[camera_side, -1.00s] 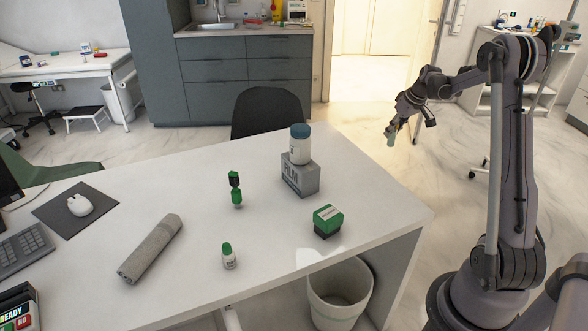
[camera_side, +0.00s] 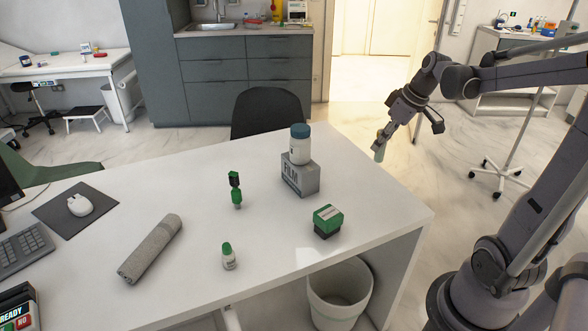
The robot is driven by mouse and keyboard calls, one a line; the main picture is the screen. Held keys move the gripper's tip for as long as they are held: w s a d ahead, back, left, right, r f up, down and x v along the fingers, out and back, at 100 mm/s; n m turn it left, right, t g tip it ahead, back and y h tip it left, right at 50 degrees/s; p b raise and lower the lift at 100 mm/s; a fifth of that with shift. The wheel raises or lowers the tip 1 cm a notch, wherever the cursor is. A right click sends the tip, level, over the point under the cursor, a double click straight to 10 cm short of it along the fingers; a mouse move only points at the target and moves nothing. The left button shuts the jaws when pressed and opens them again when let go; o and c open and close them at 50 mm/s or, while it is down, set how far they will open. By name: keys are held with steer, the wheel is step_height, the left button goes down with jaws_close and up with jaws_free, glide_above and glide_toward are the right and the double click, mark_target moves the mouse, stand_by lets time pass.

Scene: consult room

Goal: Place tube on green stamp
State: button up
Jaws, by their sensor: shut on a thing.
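My gripper (camera_side: 386,134) is shut on a small pale green tube (camera_side: 379,152), which hangs below the fingers, slightly tilted. The tube shows beyond the desk's right edge, apart from the desk. A squat green stamp (camera_side: 328,218) with a pale label on top and a black base sits on the desk's right part, lower left of my gripper in the picture. Its top is bare. A slim upright green and black item (camera_side: 236,190), perhaps another stamp, stands near the desk's middle.
A white bottle with a blue cap (camera_side: 300,146) stands on a grey box (camera_side: 300,176) left of my gripper. A green-capped small bottle (camera_side: 228,258) and a grey roll (camera_side: 151,249) are on the white desk (camera_side: 280,225). A bin (camera_side: 338,295) stands below its front edge.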

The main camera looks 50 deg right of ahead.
steer(key=s+a+n, duration=0.1)
steer(key=s+a, duration=0.2)
steer(key=a, duration=0.2)
glide_above(329, 213)
step_height(329, 213, down, 7)
steer(key=shift+y, duration=0.3)
steer(key=shift+f, duration=2.15)
steer(key=shift+f, duration=0.15)
steer(key=o, duration=1)
steer(key=shift+c, duration=0.2)
